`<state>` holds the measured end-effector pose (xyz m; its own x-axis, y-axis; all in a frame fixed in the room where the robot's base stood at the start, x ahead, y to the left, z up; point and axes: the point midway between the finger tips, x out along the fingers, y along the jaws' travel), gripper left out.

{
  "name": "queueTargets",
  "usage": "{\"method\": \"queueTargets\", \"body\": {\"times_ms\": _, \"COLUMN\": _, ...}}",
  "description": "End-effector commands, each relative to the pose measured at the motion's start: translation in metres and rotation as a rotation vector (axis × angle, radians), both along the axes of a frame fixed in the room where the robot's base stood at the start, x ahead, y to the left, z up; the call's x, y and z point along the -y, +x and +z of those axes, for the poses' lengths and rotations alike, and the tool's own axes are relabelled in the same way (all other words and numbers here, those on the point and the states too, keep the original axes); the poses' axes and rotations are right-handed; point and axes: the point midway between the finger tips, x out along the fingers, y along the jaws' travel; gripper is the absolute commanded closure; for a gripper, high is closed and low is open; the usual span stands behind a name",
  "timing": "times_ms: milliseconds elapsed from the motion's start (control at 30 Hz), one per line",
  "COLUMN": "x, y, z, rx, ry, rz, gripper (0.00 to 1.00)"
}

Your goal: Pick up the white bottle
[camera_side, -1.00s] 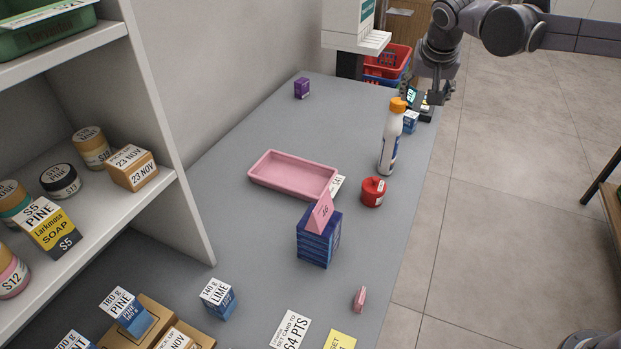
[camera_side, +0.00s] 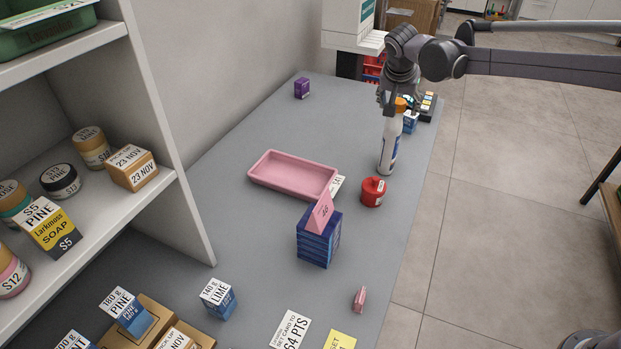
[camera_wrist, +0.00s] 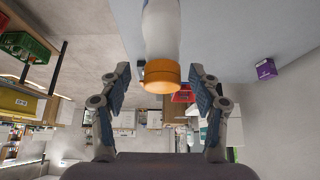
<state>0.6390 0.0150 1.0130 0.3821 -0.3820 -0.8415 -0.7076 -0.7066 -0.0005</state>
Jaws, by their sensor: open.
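The white bottle (camera_side: 388,150) stands upright on the grey counter (camera_side: 350,112), towards its right edge, with an orange cap (camera_side: 401,104). My gripper (camera_side: 394,106) is at the cap in the side view and partly hides the bottle's top. In the wrist view my gripper (camera_wrist: 160,90) is open, with one finger on each side of the orange cap (camera_wrist: 161,76). The white bottle (camera_wrist: 162,30) runs up out of the frame there. Gaps show between both fingers and the cap, so the fingers do not touch it.
A red jar (camera_side: 373,191) stands just in front of the bottle. A pink tray (camera_side: 292,175) lies to the left. A small blue box (camera_side: 410,122) and a dark card terminal (camera_side: 427,106) are close behind on the right. A blue box stack (camera_side: 319,240) stands nearer the camera.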

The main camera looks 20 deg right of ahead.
Motion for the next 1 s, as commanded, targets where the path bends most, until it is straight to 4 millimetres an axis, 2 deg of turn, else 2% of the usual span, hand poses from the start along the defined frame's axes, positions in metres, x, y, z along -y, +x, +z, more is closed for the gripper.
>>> {"method": "queueTargets", "body": {"times_ms": 300, "x": 0.015, "y": 0.021, "z": -0.032, "rx": 0.001, "ry": 0.000, "rz": -0.001, "gripper": 0.37}}
{"method": "queueTargets", "body": {"times_ms": 633, "x": 0.017, "y": 0.023, "z": -0.039, "rx": 0.000, "ry": 0.000, "rz": 0.001, "gripper": 0.37}}
{"method": "queueTargets", "body": {"times_ms": 667, "x": 0.018, "y": 0.023, "z": -0.039, "rx": 0.000, "ry": 0.000, "rz": 0.001, "gripper": 0.40}}
{"method": "queueTargets", "body": {"times_ms": 867, "x": 0.018, "y": 0.023, "z": -0.039, "rx": 0.000, "ry": 0.000, "rz": 0.001, "gripper": 0.98}}
{"method": "queueTargets", "body": {"times_ms": 1000, "x": 0.018, "y": 0.023, "z": -0.039, "rx": -0.001, "ry": 0.000, "rz": 0.001, "gripper": 1.00}}
